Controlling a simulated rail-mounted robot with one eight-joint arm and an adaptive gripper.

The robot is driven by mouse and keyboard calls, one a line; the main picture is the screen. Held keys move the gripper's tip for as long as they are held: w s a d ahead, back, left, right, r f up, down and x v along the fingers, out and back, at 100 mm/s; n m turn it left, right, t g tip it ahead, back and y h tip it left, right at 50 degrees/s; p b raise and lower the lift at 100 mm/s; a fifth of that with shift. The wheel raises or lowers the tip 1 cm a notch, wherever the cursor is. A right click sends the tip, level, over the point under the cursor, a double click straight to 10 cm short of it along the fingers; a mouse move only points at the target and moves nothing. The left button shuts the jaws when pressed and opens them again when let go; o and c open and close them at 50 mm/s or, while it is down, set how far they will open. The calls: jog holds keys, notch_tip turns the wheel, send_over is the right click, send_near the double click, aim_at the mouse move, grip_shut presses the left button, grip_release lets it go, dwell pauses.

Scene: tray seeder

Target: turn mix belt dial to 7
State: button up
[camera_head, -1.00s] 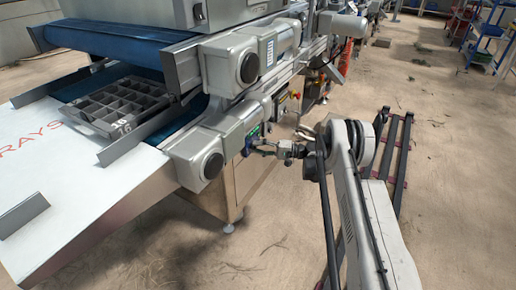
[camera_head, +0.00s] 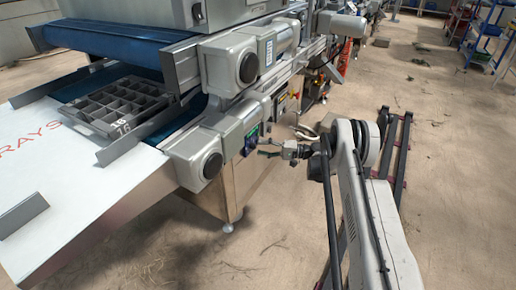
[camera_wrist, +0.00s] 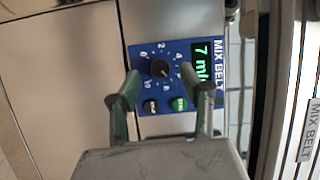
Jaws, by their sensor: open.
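The mix belt dial (camera_wrist: 160,68) is a black round knob on a blue panel (camera_wrist: 208,101), ringed by white numbers, in the wrist view. The panel's green display (camera_wrist: 203,62) reads 7 with a partly cut-off unit. My gripper (camera_wrist: 161,84) is open, its two fingers apart on either side of the lower dial area, with nothing held. In the head view my gripper (camera_head: 268,149) is just right of the small blue panel (camera_head: 251,139), with a visible gap. The knob's pointer is too small to read surely.
Grey motor housings (camera_head: 195,157) stick out left of the panel. A dark seed tray (camera_head: 134,93) lies on the belt.

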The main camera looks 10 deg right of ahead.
jog(key=v, duration=0.9)
jog(key=shift+d, duration=0.25)
